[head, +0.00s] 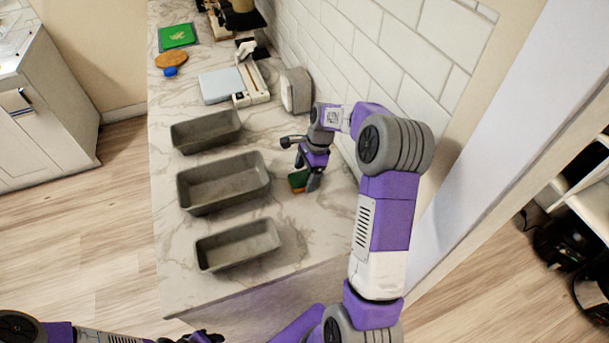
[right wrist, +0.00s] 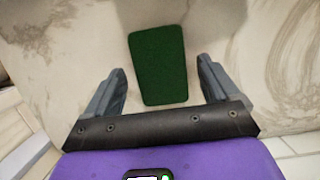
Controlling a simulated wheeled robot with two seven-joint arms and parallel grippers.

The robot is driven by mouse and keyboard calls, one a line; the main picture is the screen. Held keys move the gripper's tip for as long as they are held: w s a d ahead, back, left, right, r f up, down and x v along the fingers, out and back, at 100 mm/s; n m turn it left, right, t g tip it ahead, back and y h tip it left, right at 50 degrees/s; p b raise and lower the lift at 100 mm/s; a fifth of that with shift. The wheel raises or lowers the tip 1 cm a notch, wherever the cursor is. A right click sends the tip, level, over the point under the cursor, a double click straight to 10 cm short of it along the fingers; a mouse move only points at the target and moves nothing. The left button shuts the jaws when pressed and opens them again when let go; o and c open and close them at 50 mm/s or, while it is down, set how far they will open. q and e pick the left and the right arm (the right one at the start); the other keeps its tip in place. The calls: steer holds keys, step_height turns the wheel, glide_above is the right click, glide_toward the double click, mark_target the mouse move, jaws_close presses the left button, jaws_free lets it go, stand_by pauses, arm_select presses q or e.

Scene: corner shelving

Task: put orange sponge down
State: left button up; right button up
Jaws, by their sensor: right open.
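The sponge (head: 298,179) lies on the marble counter (head: 300,222), right of the middle grey tray. It shows a dark green top and an orange-brown edge in the head view. In the right wrist view only its green face (right wrist: 158,65) shows. My right gripper (head: 308,181) is low over the sponge and open. In the wrist view its two fingers stand either side of the sponge with a gap on each side. My left gripper (head: 203,337) is at the bottom edge of the head view, away from the counter top, and its jaws are not clear.
Three grey trays (head: 181,191) stand in a row on the counter, left of the sponge. A white scale-like device (head: 219,86), a grey block (head: 297,90) and a green board (head: 177,36) stand farther back. A white tiled wall (head: 352,45) borders the right side.

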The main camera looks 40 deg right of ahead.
steer(key=p+v, duration=0.1)
steer(key=v, duration=0.9)
steer(key=shift+r+p, duration=0.25)
steer(key=shift+p, duration=0.1)
steer(key=shift+d+f, duration=0.1)
steer(key=b+x, duration=0.2)
steer(key=x, duration=1)
steer(key=shift+f, duration=0.2)
steer(key=shift+r+p, duration=0.3)
steer(key=shift+r, duration=2.1)
